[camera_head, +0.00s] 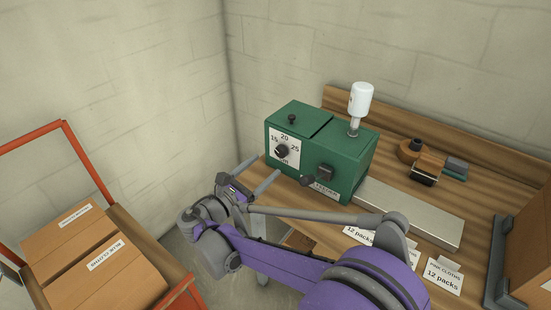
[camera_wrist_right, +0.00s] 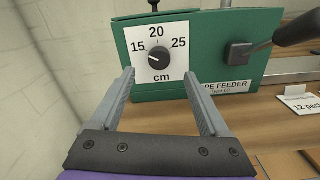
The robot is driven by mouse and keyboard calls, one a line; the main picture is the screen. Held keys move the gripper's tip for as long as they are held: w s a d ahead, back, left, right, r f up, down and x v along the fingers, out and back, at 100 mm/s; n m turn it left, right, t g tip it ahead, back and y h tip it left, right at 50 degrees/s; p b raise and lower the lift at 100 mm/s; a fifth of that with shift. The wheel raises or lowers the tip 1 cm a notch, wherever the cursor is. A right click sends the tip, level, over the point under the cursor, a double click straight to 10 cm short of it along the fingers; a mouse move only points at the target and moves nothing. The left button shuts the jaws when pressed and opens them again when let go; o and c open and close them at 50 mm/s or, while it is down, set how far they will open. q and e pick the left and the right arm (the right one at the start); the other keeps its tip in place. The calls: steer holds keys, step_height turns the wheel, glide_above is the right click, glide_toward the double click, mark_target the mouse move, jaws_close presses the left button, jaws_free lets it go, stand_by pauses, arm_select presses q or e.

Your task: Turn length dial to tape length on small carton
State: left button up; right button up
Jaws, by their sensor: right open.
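The length dial is a black knob (camera_head: 281,151) on a white plate marked 15, 20, 25 cm, on the front of the green tape feeder (camera_head: 345,165). The knob also shows in the right wrist view (camera_wrist_right: 159,60); its pointer seems to lie toward the 15 side, but the mark is tiny. My right gripper (camera_head: 267,165) is open and empty, short of the dial. In the wrist view its fingertips (camera_wrist_right: 160,75) stand either side of and just below the knob, apart from it. I cannot tell which carton is the small one; no tape length is readable. My left gripper is out of view.
A lever with a black handle (camera_wrist_right: 296,30) sticks out of the feeder, right of the dial. A white bottle (camera_head: 360,100) stands on top. Label cards (camera_head: 443,275) and a tape dispenser (camera_head: 422,158) lie on the bench. A red cart (camera_head: 85,160) holds cartons (camera_head: 105,280) at left.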

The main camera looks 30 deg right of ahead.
mark_target(279, 153)
steer(key=x, duration=0.6)
steer(key=shift+w+b, duration=0.1)
steer(key=shift+b, duration=0.2)
jaws_close()
